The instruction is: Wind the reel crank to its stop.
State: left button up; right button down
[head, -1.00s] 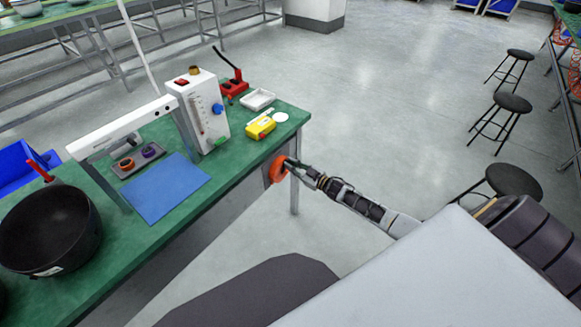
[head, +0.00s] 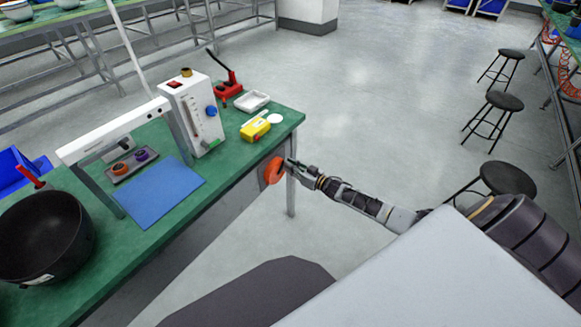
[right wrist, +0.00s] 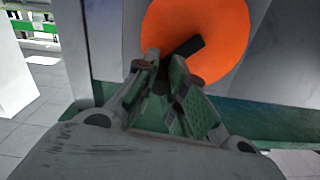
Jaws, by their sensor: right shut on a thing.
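The orange reel (head: 272,171) is mounted on the front side of the green bench, near its right end. In the right wrist view the reel (right wrist: 215,35) shows as a large orange disc with a dark crank bar (right wrist: 184,50) across its face. My right gripper (head: 290,166) is at the reel's face. In the right wrist view its fingers (right wrist: 165,65) are shut at the lower end of the crank; the fingers hide the part they grip. My left gripper is not in view.
The green bench (head: 95,262) carries a black pot (head: 40,240), a blue mat (head: 160,190), a white flow-meter box (head: 190,110) and a yellow device (head: 255,128). Black stools (head: 508,178) stand at the right. The floor between is clear.

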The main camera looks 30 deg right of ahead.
jog(key=shift+r, duration=0.1)
jog(key=c, duration=1.5)
grip_release()
jog(key=shift+o, duration=0.4)
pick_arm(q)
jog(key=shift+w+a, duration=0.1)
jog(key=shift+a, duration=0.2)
pick_arm(e)
jog(key=shift+s, duration=0.15)
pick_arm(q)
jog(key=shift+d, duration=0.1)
pick_arm(e)
jog(key=v, duration=1.1)
jog(key=shift+s+d, duration=0.15)
jog(key=shift+s, duration=0.2)
